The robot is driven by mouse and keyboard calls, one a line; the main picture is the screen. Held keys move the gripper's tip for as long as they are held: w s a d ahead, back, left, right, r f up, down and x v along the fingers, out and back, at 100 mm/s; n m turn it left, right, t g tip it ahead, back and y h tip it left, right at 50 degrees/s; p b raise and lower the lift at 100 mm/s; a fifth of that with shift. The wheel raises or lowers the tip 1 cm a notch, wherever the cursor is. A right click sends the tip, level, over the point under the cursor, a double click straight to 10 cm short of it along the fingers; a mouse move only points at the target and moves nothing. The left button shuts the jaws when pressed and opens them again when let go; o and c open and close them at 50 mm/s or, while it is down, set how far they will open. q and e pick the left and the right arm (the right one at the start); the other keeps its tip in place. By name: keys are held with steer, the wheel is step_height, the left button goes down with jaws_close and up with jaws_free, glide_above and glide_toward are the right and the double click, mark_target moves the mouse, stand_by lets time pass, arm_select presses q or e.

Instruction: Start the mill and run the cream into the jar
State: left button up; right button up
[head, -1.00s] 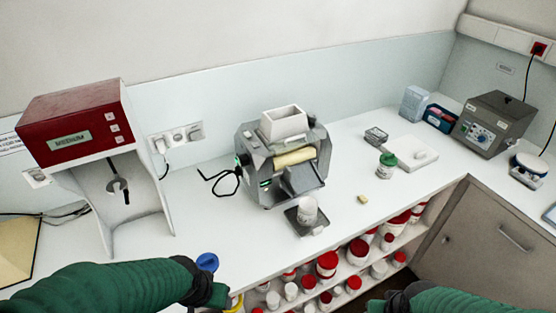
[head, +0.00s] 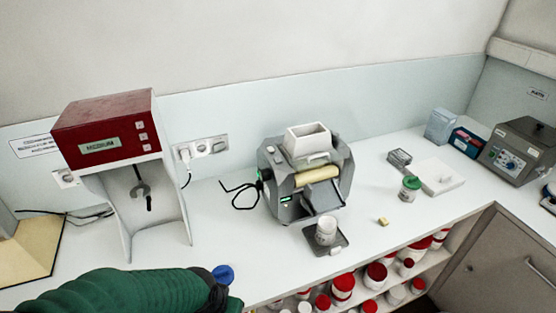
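The cream mill (head: 300,200) is a grey machine with a white hopper (head: 307,140) on top and a cream-coloured roller (head: 316,176) at its front. A green button (head: 267,174) and a small green light show on its left side. An open white jar (head: 326,231) stands upright on a dark plate (head: 340,244) in front of the mill, below its outlet. My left arm in its green sleeve comes in at the bottom left; its gripper is cut off by the bottom edge. My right gripper is out of view.
A red-topped mixer (head: 108,128) stands at the left. A green-lidded jar (head: 409,189), a white board (head: 438,178) and a small yellowish block (head: 383,221) lie right of the mill. A blue lid (head: 223,274) is near my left arm. Red-lidded jars (head: 343,287) fill the shelf below.

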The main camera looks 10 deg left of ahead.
arm_select(q)
jaws_close()
stand_by(1.4)
